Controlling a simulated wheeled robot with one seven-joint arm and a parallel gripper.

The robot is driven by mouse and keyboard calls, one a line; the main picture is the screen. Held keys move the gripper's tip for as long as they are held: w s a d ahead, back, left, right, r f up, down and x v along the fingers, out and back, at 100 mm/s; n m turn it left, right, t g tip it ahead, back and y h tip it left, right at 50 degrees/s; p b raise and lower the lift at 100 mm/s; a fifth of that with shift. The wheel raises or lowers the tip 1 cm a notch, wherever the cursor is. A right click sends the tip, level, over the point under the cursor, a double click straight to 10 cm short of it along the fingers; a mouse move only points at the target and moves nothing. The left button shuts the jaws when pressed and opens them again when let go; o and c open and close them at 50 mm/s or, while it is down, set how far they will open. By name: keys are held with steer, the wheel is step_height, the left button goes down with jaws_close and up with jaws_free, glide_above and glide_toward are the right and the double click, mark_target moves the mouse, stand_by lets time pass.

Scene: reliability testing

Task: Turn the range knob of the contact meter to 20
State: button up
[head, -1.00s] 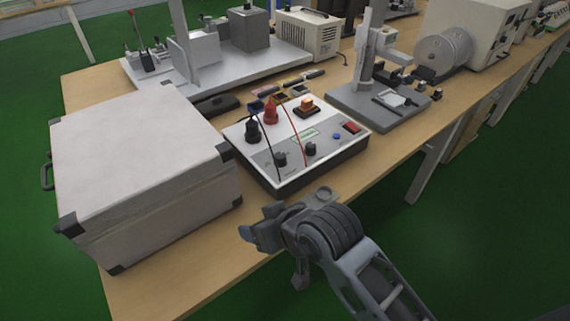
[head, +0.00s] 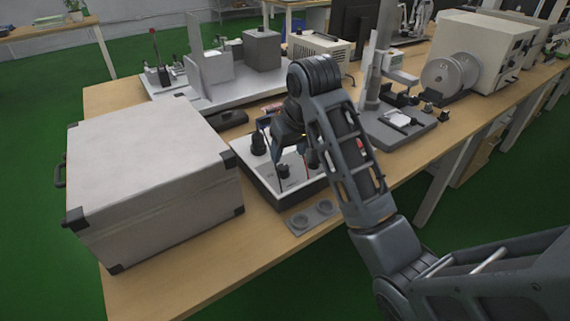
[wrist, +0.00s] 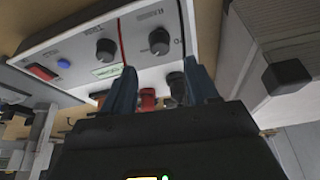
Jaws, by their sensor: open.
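The contact meter (head: 263,178) is a low box with a light panel on the bench, partly hidden by my arm in the head view. The wrist view shows its panel (wrist: 133,76) upside down. It has two black knobs: one (wrist: 107,50) left of a red lead and one (wrist: 159,40) right of it.
A large pale case (head: 150,165) stands close left of the meter. A black terminal (head: 258,143) stands on the meter, and a red lead (wrist: 121,35) crosses its panel. A small grey holder (head: 313,216) lies in front. A test stand (head: 405,125) is to the right.

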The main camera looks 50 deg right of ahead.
mark_target(283, 167)
steer(key=x, duration=0.7)
steer(key=shift+s, duration=0.1)
steer(key=shift+r, duration=0.1)
steer(key=c, duration=1)
